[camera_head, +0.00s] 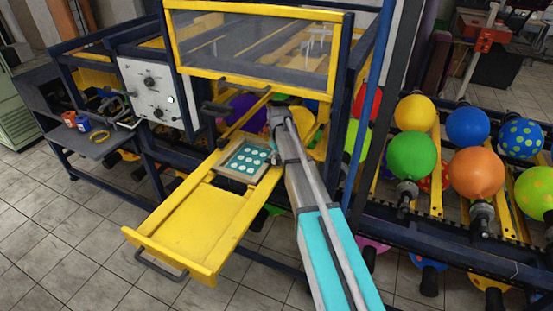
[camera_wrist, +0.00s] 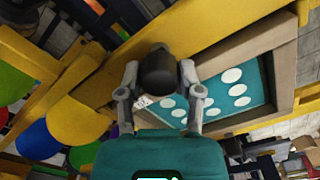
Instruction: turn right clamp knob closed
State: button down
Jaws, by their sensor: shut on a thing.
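The printing plate (camera_head: 247,158), teal with white ovals in a tan frame, sits in the yellow drawer. In the wrist view the same plate (camera_wrist: 237,92) is behind and right of my gripper. My gripper (camera_wrist: 159,76) has its two fingers on either side of a dark round knob (camera_wrist: 159,70) beside the plate's frame, and is shut on it. In the head view my gripper (camera_head: 280,122) is at the right edge of the plate, and my arm hides most of the knob. The knob's turn position cannot be told.
The yellow drawer (camera_head: 200,225) is pulled out, with a dark handle at its front. A clear-windowed yellow guard (camera_head: 255,45) stands above the plate. A control panel (camera_head: 155,92) is at the left. Balloons on holders (camera_head: 412,155) line the right side.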

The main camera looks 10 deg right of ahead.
jog(key=shift+w+a, duration=0.1)
jog(key=shift+a, duration=0.1)
jog(key=shift+c, duration=1.3)
grip_release()
jog(key=shift+a, duration=0.1)
